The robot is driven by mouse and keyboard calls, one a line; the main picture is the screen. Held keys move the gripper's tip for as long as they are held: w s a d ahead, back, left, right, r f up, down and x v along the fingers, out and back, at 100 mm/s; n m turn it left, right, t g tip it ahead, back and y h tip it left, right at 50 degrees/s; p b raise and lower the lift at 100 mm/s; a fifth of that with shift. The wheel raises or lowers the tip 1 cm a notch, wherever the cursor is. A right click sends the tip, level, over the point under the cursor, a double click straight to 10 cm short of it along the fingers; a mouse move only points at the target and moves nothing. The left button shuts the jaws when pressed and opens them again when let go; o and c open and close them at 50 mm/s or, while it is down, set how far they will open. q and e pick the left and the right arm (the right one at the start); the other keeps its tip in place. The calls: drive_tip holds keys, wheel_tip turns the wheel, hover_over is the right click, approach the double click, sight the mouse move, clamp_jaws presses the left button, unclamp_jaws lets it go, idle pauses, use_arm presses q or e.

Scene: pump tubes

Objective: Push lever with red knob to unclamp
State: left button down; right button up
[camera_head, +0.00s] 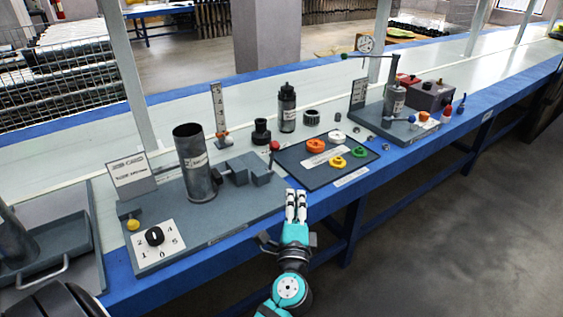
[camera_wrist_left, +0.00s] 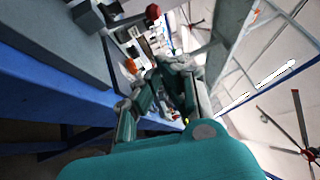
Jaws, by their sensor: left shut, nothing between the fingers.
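My left gripper (camera_head: 296,193) is shut and empty. It is in front of and to the right of the clamp, over the table's front edge, apart from the knob. Its teal fingers (camera_wrist_left: 170,72) also show in the left wrist view. My right gripper is not in view.
Right of the knob lies a dark tray (camera_head: 290,155) with orange, white, yellow and green rings. A yellow knob (camera_head: 133,225) and a black dial (camera_head: 155,236) are at the left. A gauge stand (camera_head: 395,100) is further right. The floor in front is clear.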

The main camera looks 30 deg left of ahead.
sight(272, 156)
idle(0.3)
use_arm(q)
drive_tip(key=s+a+p+x, duration=0.1)
drive_tip(key=a+p+x, duration=0.1)
drive_tip(key=x, duration=1.1)
drive_tip(key=shift+s+a, duration=0.2)
drive_tip(key=shift+s, duration=0.1)
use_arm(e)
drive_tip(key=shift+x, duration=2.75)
use_arm(q)
drive_tip(key=shift+r, duration=0.2)
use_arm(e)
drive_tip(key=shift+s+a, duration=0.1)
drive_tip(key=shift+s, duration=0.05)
